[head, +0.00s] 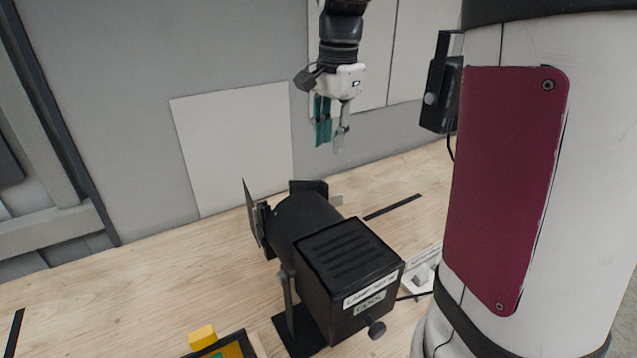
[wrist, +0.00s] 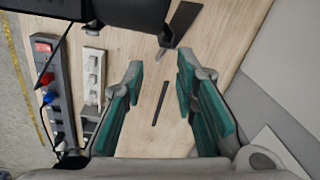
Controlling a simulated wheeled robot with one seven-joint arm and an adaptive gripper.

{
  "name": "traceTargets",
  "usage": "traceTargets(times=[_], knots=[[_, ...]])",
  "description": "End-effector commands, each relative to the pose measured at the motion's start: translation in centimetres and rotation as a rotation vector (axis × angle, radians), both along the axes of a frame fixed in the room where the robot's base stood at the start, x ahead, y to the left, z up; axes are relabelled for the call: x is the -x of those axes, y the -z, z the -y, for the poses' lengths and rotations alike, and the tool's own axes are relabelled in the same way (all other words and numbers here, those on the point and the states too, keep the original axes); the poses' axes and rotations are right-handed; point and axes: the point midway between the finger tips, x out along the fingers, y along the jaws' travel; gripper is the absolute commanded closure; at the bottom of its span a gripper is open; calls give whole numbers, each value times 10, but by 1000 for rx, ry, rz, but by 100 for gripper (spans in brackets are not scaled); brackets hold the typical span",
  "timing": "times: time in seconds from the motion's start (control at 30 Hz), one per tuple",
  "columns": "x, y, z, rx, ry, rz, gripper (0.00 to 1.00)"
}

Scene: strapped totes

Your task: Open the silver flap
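A black spotlight (head: 345,255) with hinged flaps around its front stands on the wooden table. A dark flap (head: 250,215) stands out at the left of its front, and another dark flap (head: 308,187) is at the top. A small pale piece at the right of the front (head: 336,200) may be the silver flap; most of it is hidden behind the lamp. The wrist view shows a dark flap (wrist: 180,23) and a small grey piece (wrist: 165,54) beside the lamp body (wrist: 135,12). My gripper (head: 331,143) is open and empty, above and beyond the lamp's front, pointing down.
A power strip with red and blue parts (wrist: 47,75) and a white strip (wrist: 93,75) lie beside the lamp. A yellow block (head: 202,337) sits at the front. A grey wall with a white panel (head: 235,145) stands behind. The table's left part is mostly clear.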

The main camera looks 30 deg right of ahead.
Motion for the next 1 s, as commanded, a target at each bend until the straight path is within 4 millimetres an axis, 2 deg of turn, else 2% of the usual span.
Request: traceTargets(times=[0.2,0.5,1.0], knots=[[25,-16,-29,18,-186,60,73],[62,-30,-66,64,-448,138,73],[130,-35,-118,192,-883,254,73]])
